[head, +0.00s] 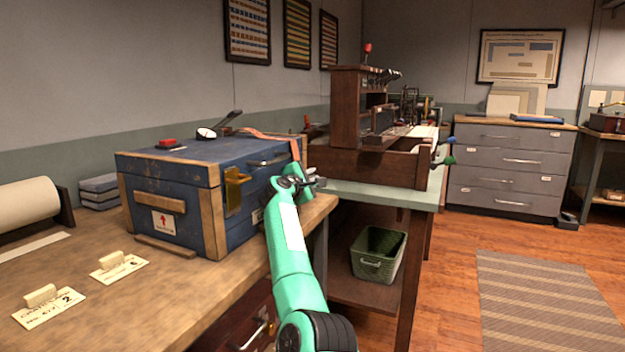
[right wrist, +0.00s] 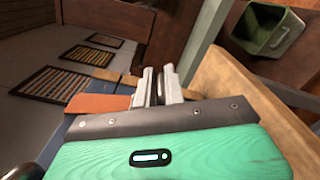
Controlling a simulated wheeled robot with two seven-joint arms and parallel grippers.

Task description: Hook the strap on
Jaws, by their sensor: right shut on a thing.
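A blue chest (head: 180,172) with wooden edges stands on the wooden bench. An orange strap (head: 268,135) lies across the back of its lid and reaches the right edge; it also shows in the right wrist view (right wrist: 98,103), beside the fingers. My right gripper (head: 316,183) is at the chest's right end, shut on the strap; the held part is mostly hidden. In the right wrist view its fingers (right wrist: 160,86) are close together. My left gripper is not in view.
Tags (head: 118,266) lie on the bench (head: 110,310) in front. A wooden loom-like rack (head: 362,150) stands on the green-topped table just beyond my right gripper. A green basket (head: 379,254) sits on the shelf below. The floor at right is clear around a rug (head: 545,300).

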